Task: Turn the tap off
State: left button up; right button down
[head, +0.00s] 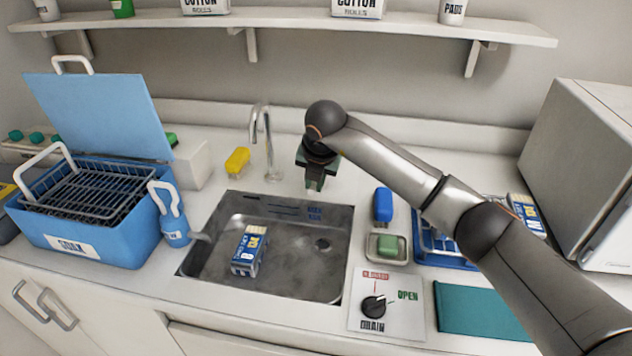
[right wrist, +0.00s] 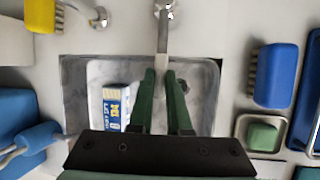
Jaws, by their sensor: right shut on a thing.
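The tap's curved metal spout (head: 268,150) stands behind the sink (head: 216,258). My right gripper (head: 314,186) is low at the sink's back edge, right of the spout, pointing down. In the right wrist view its green fingers (right wrist: 162,82) are closed around the front end of a grey bar, the tap lever (right wrist: 163,38). The lever runs from a round metal base at the back toward the sink. My gripper hides the lever in the head view. I cannot make out running water. My left gripper is not in view.
A blue and yellow box (head: 248,250) lies in the sink. A yellow brush (head: 237,161) stands left of the spout. A blue brush (head: 382,205) and a green soap (head: 390,246) in a dish are to the right. A drain knob (head: 373,306) is at the front.

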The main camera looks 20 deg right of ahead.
jog(key=c, duration=0.9)
grip_release()
jog(key=shift+o, duration=0.2)
jog(key=b+v, duration=0.1)
jog(key=v, duration=1.1)
jog(key=shift+r, duration=0.25)
jog(key=shift+s+a+f, duration=0.1)
jog(key=shift+s, duration=0.05)
